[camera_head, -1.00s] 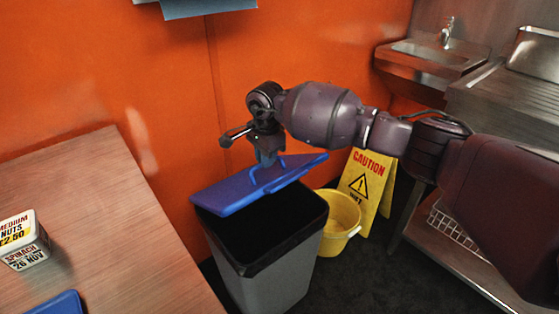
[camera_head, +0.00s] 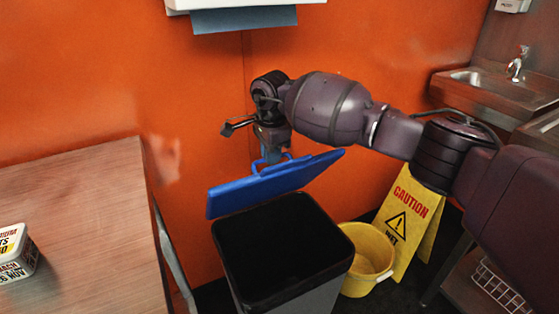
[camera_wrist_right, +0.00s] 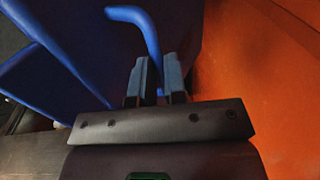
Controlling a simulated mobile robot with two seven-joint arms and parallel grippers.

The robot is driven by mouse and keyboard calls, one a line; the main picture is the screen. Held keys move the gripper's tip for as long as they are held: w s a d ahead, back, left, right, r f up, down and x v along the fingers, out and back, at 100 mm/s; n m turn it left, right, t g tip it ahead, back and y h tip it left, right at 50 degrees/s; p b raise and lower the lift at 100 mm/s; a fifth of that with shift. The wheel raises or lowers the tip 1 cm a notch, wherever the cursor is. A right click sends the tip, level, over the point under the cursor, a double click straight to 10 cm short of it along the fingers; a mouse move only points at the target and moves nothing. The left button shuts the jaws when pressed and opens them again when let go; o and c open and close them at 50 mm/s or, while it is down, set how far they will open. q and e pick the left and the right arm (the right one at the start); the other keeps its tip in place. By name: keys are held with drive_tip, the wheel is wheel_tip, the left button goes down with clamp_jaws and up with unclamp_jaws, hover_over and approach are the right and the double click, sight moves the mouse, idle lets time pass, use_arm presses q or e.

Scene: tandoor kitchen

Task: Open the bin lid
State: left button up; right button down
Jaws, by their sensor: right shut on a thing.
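The bin (camera_head: 282,250) is a grey bin with a dark rim and a black inside. It stands on the floor near the orange wall. Its blue lid (camera_head: 277,184) is raised and tilted above the bin's back edge, so the mouth is open to view. My right gripper (camera_head: 270,155) is over the lid, shut on the lid's blue handle. In the right wrist view, the two fingers (camera_wrist_right: 158,82) point at the blue handle (camera_wrist_right: 140,25), with the blue lid behind it. My left gripper is not in view.
A yellow bucket (camera_head: 368,260) and a yellow caution sign (camera_head: 408,222) stand right of the bin. A wooden table (camera_head: 80,215) with a labelled tin (camera_head: 14,254) is at left. A sink (camera_head: 495,88) is at the back right.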

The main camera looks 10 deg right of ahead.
drive_tip(key=shift+w+a+f+g+b, duration=0.3)
drive_tip(key=shift+w+f+b, duration=0.25)
drive_tip(key=shift+w+f, duration=0.05)
drive_tip(key=shift+w+a+f+g+b, duration=0.3)
drive_tip(key=shift+w+f+b, duration=0.25)
drive_tip(key=shift+w+f, duration=0.05)
use_arm(q)
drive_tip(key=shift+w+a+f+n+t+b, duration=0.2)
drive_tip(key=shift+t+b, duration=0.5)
drive_tip(key=shift+b, duration=0.7)
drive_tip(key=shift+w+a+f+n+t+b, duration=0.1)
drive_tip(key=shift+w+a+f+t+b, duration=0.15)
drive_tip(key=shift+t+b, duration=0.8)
use_arm(e)
drive_tip(key=shift+g+h, duration=0.5)
drive_tip(key=shift+g, duration=0.4)
drive_tip(key=shift+w+a+r+b, duration=0.1)
drive_tip(key=shift+w+a+r, duration=0.3)
drive_tip(key=shift+w, duration=0.45)
drive_tip(key=shift+w+a+r+b, duration=0.1)
drive_tip(key=shift+w+a+r, duration=0.05)
drive_tip(key=shift+w+r, duration=0.55)
drive_tip(key=shift+w+a+r+b, duration=0.1)
drive_tip(key=shift+w+a+r, duration=0.2)
drive_tip(key=shift+w, duration=0.65)
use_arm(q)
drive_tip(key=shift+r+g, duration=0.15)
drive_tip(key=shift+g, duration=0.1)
use_arm(e)
drive_tip(key=shift+r, duration=0.2)
